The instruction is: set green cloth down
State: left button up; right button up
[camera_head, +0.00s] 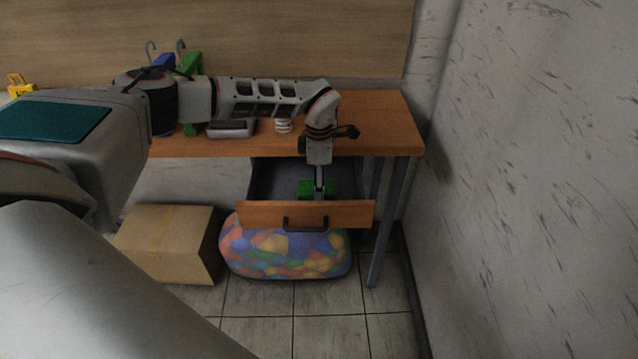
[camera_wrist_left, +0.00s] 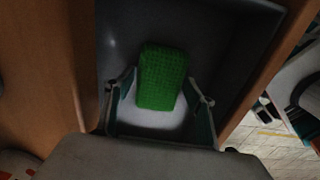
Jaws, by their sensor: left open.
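The green cloth (camera_wrist_left: 162,78) lies inside the open drawer (camera_wrist_left: 225,40), seen from above in the left wrist view. It looks like a small textured green block. It also shows in the head view (camera_head: 308,188) behind the drawer front (camera_head: 262,214). My left gripper (camera_wrist_left: 160,112) is open and reaches down into the drawer, with one finger on each side of the cloth's near end. A gap shows between each finger and the cloth. In the head view the gripper (camera_head: 319,190) is partly hidden by the drawer front. My right gripper is in neither view.
The wooden desk (camera_head: 385,125) stands against the wall above the drawer. A white item (camera_head: 283,126) and a grey tray-like object (camera_head: 231,129) are on it. Tiled floor in front is clear.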

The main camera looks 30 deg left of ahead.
pick_arm(q)
notch_tip(320, 180, up, 12)
jog(key=shift+r+p, duration=0.15)
jog(key=shift+p, duration=0.15)
dwell(0.7)
